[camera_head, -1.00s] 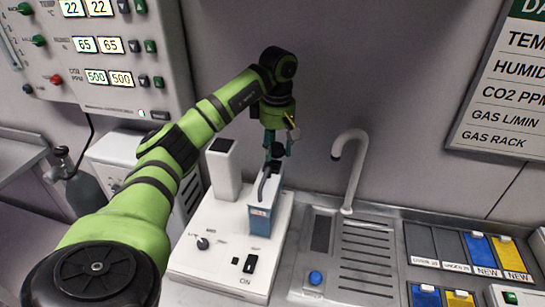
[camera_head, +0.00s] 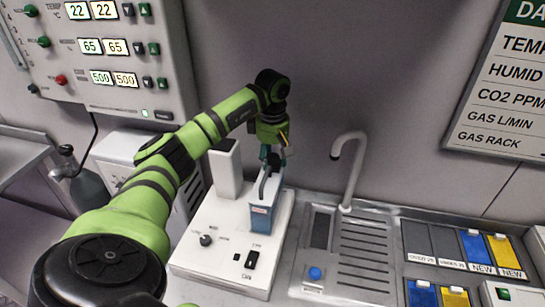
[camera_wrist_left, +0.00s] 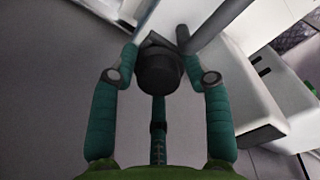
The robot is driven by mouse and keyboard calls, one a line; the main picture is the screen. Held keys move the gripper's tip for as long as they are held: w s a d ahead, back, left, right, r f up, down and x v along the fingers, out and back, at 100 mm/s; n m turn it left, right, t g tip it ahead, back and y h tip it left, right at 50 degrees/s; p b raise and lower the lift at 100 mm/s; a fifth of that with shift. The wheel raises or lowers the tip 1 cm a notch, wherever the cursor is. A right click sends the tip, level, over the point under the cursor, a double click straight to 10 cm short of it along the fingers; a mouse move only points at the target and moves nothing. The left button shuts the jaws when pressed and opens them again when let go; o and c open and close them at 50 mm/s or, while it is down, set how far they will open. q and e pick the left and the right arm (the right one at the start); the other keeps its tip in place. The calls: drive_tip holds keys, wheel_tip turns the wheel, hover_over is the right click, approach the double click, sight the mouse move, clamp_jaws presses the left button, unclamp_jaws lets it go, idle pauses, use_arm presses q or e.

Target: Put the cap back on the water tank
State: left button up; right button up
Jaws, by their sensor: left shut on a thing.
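The water tank (camera_head: 262,218) is a narrow upright box with a blue body, a white top and a dark handle. It stands on the white machine base in the head view. My left gripper (camera_head: 272,156) is at the rear of the tank's top, fingers pointing down. In the left wrist view, the gripper (camera_wrist_left: 161,75) is shut on the round black cap (camera_wrist_left: 160,72), held between its teal fingers. The cap's underside is hidden, so I cannot tell whether it touches the tank. My right gripper does not show.
The machine base (camera_head: 213,262) has a white column (camera_head: 226,168) to the left of the tank. A steel sink with a curved faucet (camera_head: 352,170) is on the right. Blue, yellow and grey racks (camera_head: 475,250) lie farther right. A wall panel (camera_head: 110,60) hangs at upper left.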

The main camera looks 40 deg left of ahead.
use_arm(q)
drive_tip(key=shift+s+d+f, duration=0.15)
drive_tip(key=shift+f, duration=0.3)
drive_tip(key=shift+s+d+f, duration=0.15)
drive_tip(key=shift+f, duration=0.25)
drive_tip(key=o, duration=1.2)
drive_tip(key=shift+c, duration=0.2)
drive_tip(key=shift+w+a+f, duration=0.2)
drive_tip(key=shift+w+f, duration=0.05)
drive_tip(key=shift+w, duration=0.1)
drive_tip(key=shift+s+d+r, duration=0.1)
